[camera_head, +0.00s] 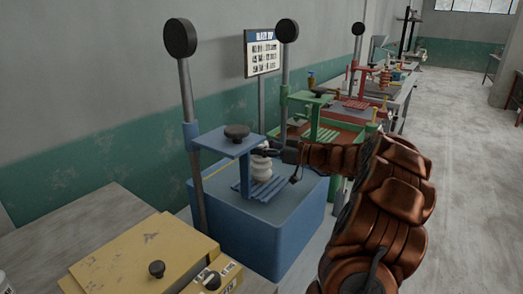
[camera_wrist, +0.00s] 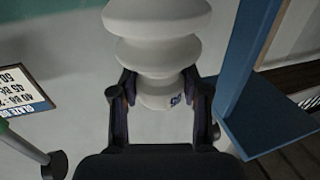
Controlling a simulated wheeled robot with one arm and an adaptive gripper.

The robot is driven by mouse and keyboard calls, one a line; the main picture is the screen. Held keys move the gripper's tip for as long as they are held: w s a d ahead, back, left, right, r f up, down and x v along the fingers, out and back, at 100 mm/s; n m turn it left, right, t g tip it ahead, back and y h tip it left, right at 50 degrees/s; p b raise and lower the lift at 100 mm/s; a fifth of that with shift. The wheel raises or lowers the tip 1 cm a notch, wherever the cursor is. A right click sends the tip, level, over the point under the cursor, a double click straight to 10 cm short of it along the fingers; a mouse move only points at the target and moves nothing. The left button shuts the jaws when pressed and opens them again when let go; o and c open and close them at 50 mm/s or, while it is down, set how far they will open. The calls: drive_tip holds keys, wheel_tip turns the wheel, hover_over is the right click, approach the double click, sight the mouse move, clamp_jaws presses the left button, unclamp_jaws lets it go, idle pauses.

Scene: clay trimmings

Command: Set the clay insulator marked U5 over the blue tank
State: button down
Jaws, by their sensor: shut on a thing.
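A pale ribbed clay insulator (camera_head: 261,166) is at the blue tank (camera_head: 270,232), in front of the blue upright and below the raised blue plate. It appears over the slatted blue rack (camera_head: 262,189); I cannot tell whether it touches it. My gripper (camera_head: 282,156) reaches in from the right and is partly hidden by my arm. In the wrist view my gripper (camera_wrist: 158,88) is shut on the insulator (camera_wrist: 157,45), with a finger on each side of its narrow end. A small blue mark (camera_wrist: 176,99) shows there, too small to read surely.
The raised blue plate (camera_head: 227,142) with a black knob is close left of the insulator. A green tank station (camera_head: 322,133) and a red one (camera_head: 354,104) stand behind. A yellow box (camera_head: 140,255) is front left.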

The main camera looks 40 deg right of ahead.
drive_tip(key=shift+f, duration=0.65)
drive_tip(key=shift+f, duration=0.15)
drive_tip(key=c, duration=0.6)
unclamp_jaws()
drive_tip(key=shift+b, duration=0.3)
drive_tip(key=shift+o, duration=0.2)
drive_tip(key=shift+p, duration=0.35)
drive_tip(key=b+v, duration=0.2)
drive_tip(key=v, duration=1)
